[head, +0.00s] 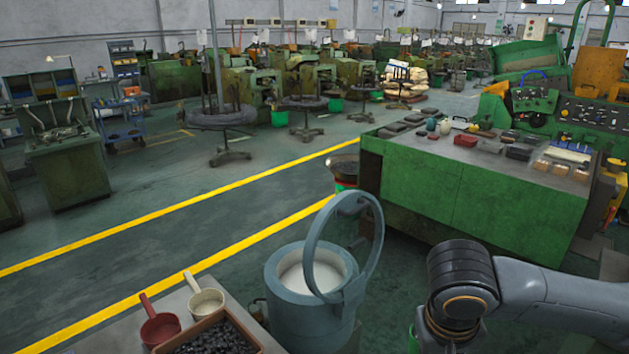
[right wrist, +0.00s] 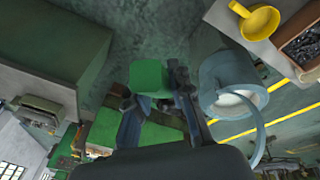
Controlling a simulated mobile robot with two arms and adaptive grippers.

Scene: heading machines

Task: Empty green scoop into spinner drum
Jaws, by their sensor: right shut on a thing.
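The green scoop (right wrist: 150,78) is in my right gripper (right wrist: 157,92), whose fingers are shut on it. Its contents and tilt cannot be made out. A small green patch (head: 412,338) beside my right arm in the head view may be part of it. The spinner drum (head: 290,298) is a grey-blue cylinder with a pale inside and its ring-shaped lid (head: 316,250) raised. The drum also shows in the right wrist view (right wrist: 207,88), to the right of the scoop and apart from it. My left gripper is in no view.
A red scoop (head: 160,327) and a cream scoop (head: 206,303) lie beside a wooden box (head: 252,339) of dark parts, left of the drum. A green bench (head: 440,185) with small items stands behind, at right. Floor beyond the drum is open.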

